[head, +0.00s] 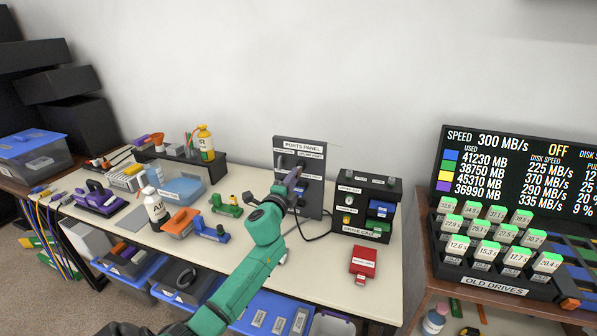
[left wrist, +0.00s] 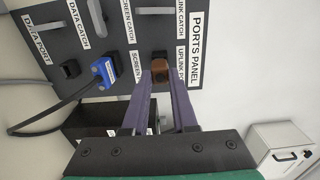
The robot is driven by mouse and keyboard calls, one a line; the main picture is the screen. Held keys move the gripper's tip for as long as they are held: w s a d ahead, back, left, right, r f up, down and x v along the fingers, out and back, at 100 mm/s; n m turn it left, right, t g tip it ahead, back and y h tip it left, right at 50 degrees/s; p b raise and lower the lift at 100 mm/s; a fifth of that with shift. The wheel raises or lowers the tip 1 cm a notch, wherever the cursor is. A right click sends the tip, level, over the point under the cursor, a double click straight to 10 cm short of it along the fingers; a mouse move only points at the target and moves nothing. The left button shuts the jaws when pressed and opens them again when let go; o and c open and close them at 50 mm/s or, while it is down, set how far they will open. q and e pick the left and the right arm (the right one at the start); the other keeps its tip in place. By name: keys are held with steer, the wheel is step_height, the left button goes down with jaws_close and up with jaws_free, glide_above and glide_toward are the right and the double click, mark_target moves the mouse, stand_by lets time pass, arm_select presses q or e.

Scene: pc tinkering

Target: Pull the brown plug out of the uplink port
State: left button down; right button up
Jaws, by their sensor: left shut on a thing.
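The dark ports panel (head: 290,146) stands upright at the back of the table; it fills the left wrist view (left wrist: 125,30). The brown plug (left wrist: 161,69) sits at the uplink port, beside the partly covered "UPLINK" label. My left gripper (left wrist: 160,78) has its two purple fingers on either side of the plug, shut on it. In the head view my left gripper (head: 293,178) reaches the panel's front and hides the plug. A blue plug (left wrist: 103,72) with a black cable sits in the neighbouring screen port. The data port (left wrist: 69,69) looks empty. My right gripper is not in view.
The drive cage (head: 366,205) stands close right of the panel, with a red block (head: 363,261) in front. The old drives rack (head: 491,262) is far right.

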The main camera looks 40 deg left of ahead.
arm_select(q)
steer(key=shift+p+v, duration=0.6)
steer(key=shift+v, duration=2.05)
steer(key=s+d+r+p, duration=0.2)
steer(key=s+r+p, duration=0.1)
steer(key=s, duration=0.2)
steer(key=shift+s+p, duration=0.3)
steer(key=shift+s, duration=0.05)
